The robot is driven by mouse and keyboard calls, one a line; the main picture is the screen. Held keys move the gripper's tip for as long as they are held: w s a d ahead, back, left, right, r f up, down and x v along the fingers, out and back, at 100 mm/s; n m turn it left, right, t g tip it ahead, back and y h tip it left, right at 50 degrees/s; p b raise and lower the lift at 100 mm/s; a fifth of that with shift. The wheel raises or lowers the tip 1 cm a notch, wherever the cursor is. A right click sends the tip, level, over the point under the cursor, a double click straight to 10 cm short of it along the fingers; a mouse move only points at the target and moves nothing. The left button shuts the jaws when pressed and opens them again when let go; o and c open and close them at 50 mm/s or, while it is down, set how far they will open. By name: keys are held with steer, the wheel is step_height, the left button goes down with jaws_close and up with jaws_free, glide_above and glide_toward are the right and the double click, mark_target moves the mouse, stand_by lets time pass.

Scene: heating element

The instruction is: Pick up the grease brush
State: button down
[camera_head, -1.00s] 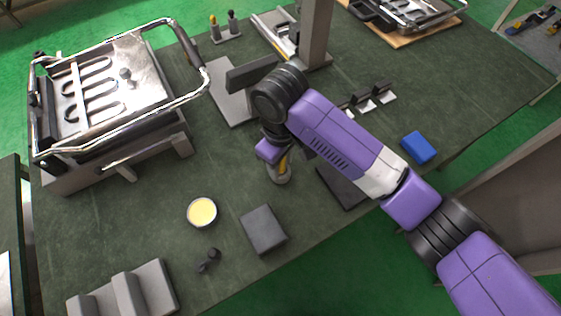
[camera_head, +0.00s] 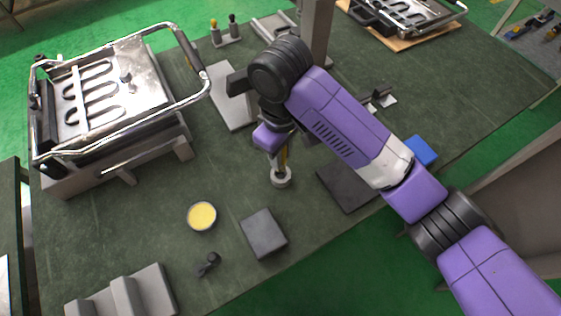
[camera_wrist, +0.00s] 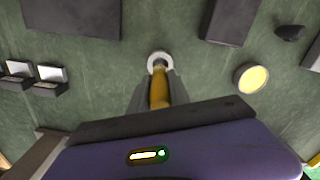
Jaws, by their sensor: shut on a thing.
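The grease brush has a yellow handle (camera_wrist: 159,90), which also shows in the head view (camera_head: 284,156). My gripper (camera_wrist: 157,95) is shut on this handle, with one finger on each side. In the head view my gripper (camera_head: 279,143) is partly hidden behind my wrist. A pale round ring-shaped piece (camera_head: 281,178) is below the handle and also shows at its far end in the wrist view (camera_wrist: 159,61). I cannot tell whether the brush's lower end is inside this piece or clear of it.
A round dish of yellow grease (camera_head: 202,215) and a dark block (camera_head: 263,233) are nearby. A dark flat plate (camera_head: 345,188) lies to the right, with a blue block (camera_head: 420,152) beyond. A metal heating device (camera_head: 115,95) fills the table's left.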

step_height(320, 180, up, 14)
steer(key=shift+r+p, duration=0.1)
steer(key=shift+p, duration=1.15)
steer(key=shift+s, duration=0.1)
